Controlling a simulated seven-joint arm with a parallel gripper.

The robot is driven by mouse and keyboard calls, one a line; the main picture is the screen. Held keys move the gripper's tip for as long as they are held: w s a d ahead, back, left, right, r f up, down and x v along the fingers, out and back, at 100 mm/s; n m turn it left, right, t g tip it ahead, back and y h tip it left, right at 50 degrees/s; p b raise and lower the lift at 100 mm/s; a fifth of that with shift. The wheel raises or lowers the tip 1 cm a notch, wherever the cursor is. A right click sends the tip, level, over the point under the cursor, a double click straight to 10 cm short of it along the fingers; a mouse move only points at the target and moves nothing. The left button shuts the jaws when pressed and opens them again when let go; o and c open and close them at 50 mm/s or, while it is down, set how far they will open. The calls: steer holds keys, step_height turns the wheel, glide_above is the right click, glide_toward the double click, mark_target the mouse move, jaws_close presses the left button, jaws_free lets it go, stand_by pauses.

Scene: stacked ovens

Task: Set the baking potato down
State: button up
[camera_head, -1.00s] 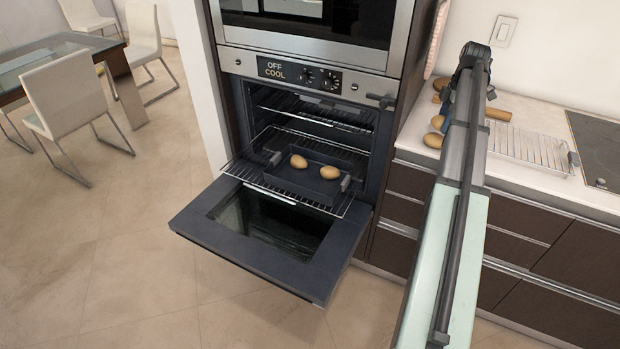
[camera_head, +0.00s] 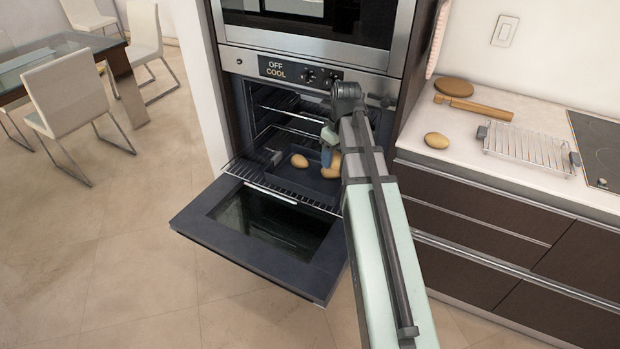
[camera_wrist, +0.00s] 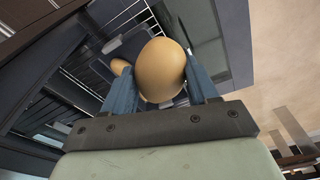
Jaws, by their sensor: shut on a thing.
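My gripper (camera_wrist: 162,88) is shut on a baking potato (camera_wrist: 162,66), with one blue finger on each side of it. In the head view my gripper (camera_head: 330,150) is over the right part of the dark baking tray (camera_head: 287,186), partly hidden by my wrist. The held potato (camera_head: 336,160) shows there just beside the fingers. I cannot tell whether the held potato touches the tray. The wrist view also shows a tray potato (camera_wrist: 119,66) beyond.
The tray sits on a pulled-out oven rack (camera_head: 240,168) above the lowered oven door (camera_head: 195,225). The oven panel (camera_head: 300,72) reads OFF, COOL. On the right counter are another potato (camera_head: 436,140), a rolling pin (camera_head: 475,108), a round brown item (camera_head: 453,87) and a wire rack (camera_head: 527,148).

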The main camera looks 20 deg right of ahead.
steer(key=a+f+m, duration=0.4)
steer(key=a, duration=0.7)
steer(key=n+g, duration=0.2)
steer(key=n, duration=1.8)
glide_above(289, 178)
step_height(289, 178, down, 10)
steer(key=r, duration=0.1)
steer(key=shift+y, duration=0.4)
steer(key=shift+s+f, duration=0.1)
steer(key=shift+f, duration=5.1)
